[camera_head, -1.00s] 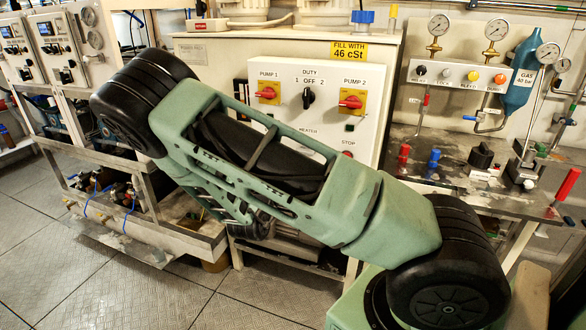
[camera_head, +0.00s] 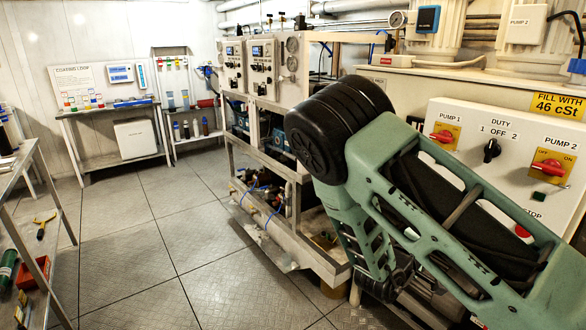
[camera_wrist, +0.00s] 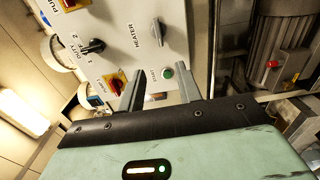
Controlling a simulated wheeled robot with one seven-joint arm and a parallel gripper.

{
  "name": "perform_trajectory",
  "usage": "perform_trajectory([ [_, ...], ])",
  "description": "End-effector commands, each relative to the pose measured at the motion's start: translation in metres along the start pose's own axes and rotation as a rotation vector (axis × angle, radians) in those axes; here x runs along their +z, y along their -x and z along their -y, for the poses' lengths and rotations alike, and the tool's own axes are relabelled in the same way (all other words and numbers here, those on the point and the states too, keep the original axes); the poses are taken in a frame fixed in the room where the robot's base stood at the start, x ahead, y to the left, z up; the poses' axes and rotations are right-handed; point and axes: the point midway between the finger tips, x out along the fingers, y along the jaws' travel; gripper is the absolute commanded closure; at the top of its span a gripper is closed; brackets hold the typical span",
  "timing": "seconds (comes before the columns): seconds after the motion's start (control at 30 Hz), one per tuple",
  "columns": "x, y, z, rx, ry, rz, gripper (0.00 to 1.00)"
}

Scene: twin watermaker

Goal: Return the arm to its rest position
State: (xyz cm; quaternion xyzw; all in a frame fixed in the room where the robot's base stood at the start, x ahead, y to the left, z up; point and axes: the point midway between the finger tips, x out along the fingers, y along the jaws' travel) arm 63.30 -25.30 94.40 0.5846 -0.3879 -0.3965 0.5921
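My green arm (camera_head: 440,220) with black joints crosses the right side of the head view, in front of the pump panel. My gripper is outside the head view. In the wrist view my gripper (camera_wrist: 161,76) has its two grey fingers apart, with nothing seen between them but the panel behind. I cannot tell the exact gap between fingers and panel.
The panel (camera_head: 478,115) stands close behind my arm. A metal frame rack (camera_head: 290,225) with gauges stands left of the arm. A workbench (camera_head: 22,185) stands at the left edge, and small tables (camera_head: 110,110) stand at the back wall. The tiled floor (camera_head: 165,255) between is clear.

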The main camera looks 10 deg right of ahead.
Motion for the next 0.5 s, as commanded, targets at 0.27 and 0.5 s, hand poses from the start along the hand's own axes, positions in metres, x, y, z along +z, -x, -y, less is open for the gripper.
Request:
perform_trajectory([
  [0.27,-0.051,0.062,0.040,-0.485,-0.251,-0.157,0.65],
  [0.5,-0.092,0.226,0.032,-1.212,-0.417,-0.320,0.65],
])
